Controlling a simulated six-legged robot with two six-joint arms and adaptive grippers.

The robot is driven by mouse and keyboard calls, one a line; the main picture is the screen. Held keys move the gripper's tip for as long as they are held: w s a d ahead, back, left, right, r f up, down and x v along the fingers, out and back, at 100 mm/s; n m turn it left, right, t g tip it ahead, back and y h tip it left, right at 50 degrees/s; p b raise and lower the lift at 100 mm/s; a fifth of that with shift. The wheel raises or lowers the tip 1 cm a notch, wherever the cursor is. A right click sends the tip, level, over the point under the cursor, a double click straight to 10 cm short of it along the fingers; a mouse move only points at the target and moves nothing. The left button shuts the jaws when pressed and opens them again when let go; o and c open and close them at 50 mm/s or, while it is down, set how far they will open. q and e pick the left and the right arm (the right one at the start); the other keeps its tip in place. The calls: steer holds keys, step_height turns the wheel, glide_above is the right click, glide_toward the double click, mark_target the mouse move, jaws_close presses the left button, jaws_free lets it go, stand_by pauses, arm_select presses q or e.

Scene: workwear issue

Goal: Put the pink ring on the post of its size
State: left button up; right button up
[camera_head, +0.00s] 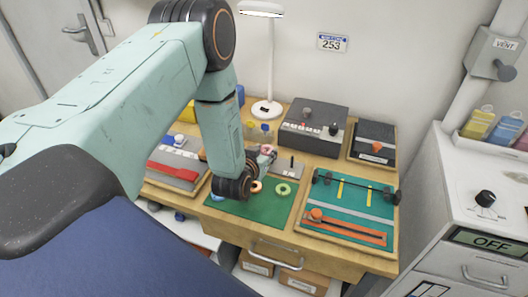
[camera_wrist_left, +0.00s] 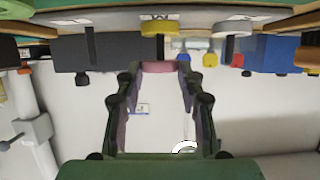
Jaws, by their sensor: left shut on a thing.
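My left gripper (camera_head: 262,157) is shut on the pink ring (camera_head: 267,149), above the grey post board (camera_head: 292,170) at the back of the green mat. The pink ring also shows between the fingertips in the left wrist view (camera_wrist_left: 158,67), which looks upside down. There a yellow ring (camera_wrist_left: 160,27) sits by the board's middle label, in line with the pink ring. A dark bare post (camera_wrist_left: 90,44) stands to one side of it. I cannot tell whether the pink ring touches a post. My right gripper is not in view.
A green ring (camera_head: 282,189) and an orange-yellow ring (camera_head: 256,187) lie on the green mat (camera_head: 262,215). A white lamp (camera_head: 267,108) and a dark grey box (camera_head: 315,128) stand behind. A teal tray (camera_head: 350,208) is at the right. My arm hides part of the table.

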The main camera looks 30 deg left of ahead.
arm_select(q)
steer(key=shift+f, duration=0.15)
steer(key=o, duration=0.8)
steer(key=shift+c, duration=0.2)
steer(key=shift+o, duration=0.2)
steer(key=o, duration=0.4)
steer(key=shift+c, duration=0.2)
step_height(320, 180, up, 7)
steer(key=p, duration=0.6)
